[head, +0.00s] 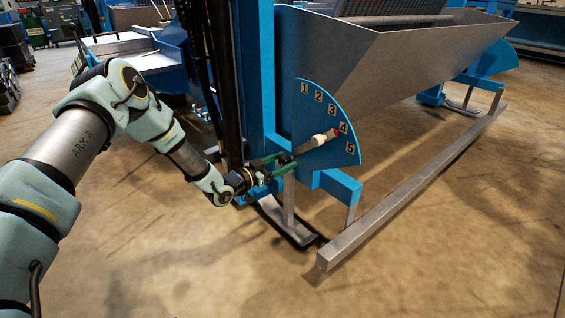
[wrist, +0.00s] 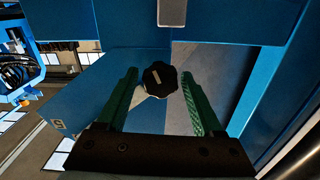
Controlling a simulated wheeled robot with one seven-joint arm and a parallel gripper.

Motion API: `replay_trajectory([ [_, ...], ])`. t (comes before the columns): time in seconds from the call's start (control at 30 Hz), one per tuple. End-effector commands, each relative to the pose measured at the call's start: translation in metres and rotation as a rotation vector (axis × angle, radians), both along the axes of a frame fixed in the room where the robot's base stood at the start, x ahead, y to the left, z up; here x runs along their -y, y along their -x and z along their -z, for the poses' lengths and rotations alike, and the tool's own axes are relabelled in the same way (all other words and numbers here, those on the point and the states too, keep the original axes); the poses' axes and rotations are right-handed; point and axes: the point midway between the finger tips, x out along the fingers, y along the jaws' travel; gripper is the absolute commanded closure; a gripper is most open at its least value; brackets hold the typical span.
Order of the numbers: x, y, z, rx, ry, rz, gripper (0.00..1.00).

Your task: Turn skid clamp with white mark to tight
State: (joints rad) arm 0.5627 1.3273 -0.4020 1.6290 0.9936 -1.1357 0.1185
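The mark runs nearly up and down, tilted a little. My gripper (wrist: 159,76) is open, its two green fingers on either side of the knob, with a gap showing on both sides. How deep the fingertips reach along the knob I cannot tell. In the head view my gripper (head: 281,166) is at the lower blue frame, and I cannot make out the knob there.
A blue quadrant plate (head: 318,115) numbered 1 to 5 stands just above my gripper. Its lever (head: 318,141), with a white collar and red tip, points near 4. A metal hopper (head: 395,55) is behind. A long steel bar (head: 400,195) lies to the right. Front floor is clear.

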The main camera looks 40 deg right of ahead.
Motion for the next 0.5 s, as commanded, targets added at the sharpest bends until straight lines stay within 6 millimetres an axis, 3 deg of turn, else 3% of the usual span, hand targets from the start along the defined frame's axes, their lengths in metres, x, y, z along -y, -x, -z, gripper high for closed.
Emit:
replay_trajectory([
  [0.07,-0.0002,-0.0001,0.0001,0.000,0.000,0.000,0.42],
  [0.5,-0.0004,0.0000,0.0002,0.000,0.000,0.000,0.91],
])
